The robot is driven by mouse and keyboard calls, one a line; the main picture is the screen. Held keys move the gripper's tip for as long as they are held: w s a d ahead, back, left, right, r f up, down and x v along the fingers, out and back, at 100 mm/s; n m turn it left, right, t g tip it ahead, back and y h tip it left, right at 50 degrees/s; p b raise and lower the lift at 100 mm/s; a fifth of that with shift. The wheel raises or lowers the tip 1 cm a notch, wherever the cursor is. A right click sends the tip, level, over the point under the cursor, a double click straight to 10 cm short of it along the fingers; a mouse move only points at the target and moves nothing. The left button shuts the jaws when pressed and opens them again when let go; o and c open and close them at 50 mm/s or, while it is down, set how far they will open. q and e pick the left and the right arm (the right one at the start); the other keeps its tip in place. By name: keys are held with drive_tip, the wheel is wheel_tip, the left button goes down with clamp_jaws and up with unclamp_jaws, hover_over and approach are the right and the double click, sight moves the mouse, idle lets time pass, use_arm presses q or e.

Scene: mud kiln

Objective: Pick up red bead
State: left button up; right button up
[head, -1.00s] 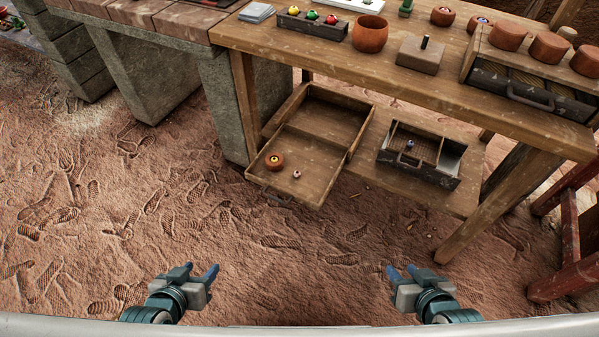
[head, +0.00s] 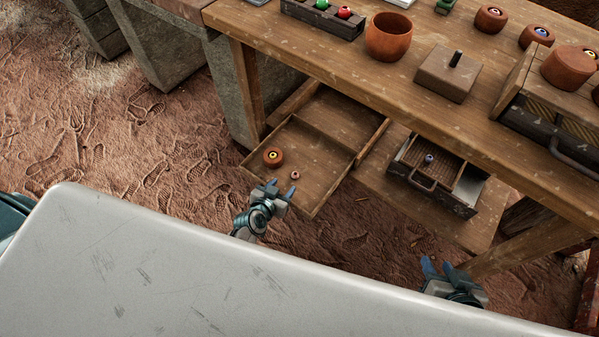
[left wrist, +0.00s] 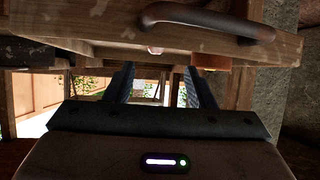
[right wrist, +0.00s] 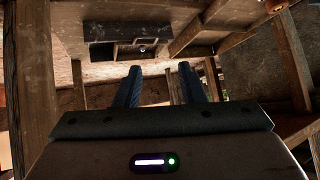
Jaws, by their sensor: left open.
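A red bead (head: 344,12) sits in a dark wooden rack (head: 312,18) on the tabletop, near the top edge of the head view, beside a green bead (head: 321,4). My left gripper (head: 281,188) is open and empty at the front edge of the lower wooden drawer tray (head: 318,207), well below and nearer than the red bead. In the left wrist view its fingers (left wrist: 157,82) are apart below a drawer handle. My right gripper (head: 437,266) is open and empty near the table's right leg; its fingers also show apart in the right wrist view (right wrist: 160,78). Neither wrist view clearly shows the red bead.
A clay bowl (head: 389,37) and a pegged wooden block (head: 447,75) stand on the table (head: 330,62). Bare floor lies left.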

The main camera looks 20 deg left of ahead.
sight(294, 177)
use_arm(q)
drive_tip(key=x, duration=0.2)
drive_tip(key=shift+w+f, duration=0.15)
drive_tip(key=shift+w, duration=0.15)
drive_tip(key=x, duration=0.1)
drive_tip(key=b+x, duration=0.1)
drive_tip(key=x, duration=0.2)
drive_tip(key=shift+w+d+f, duration=0.2)
drive_tip(key=shift+d, duration=0.1)
drive_tip(key=shift+w, duration=0.15)
use_arm(e)
drive_tip(key=w+r+t, duration=0.4)
drive_tip(key=shift+w+d, duration=0.3)
use_arm(q)
drive_tip(key=c, duration=1.1)
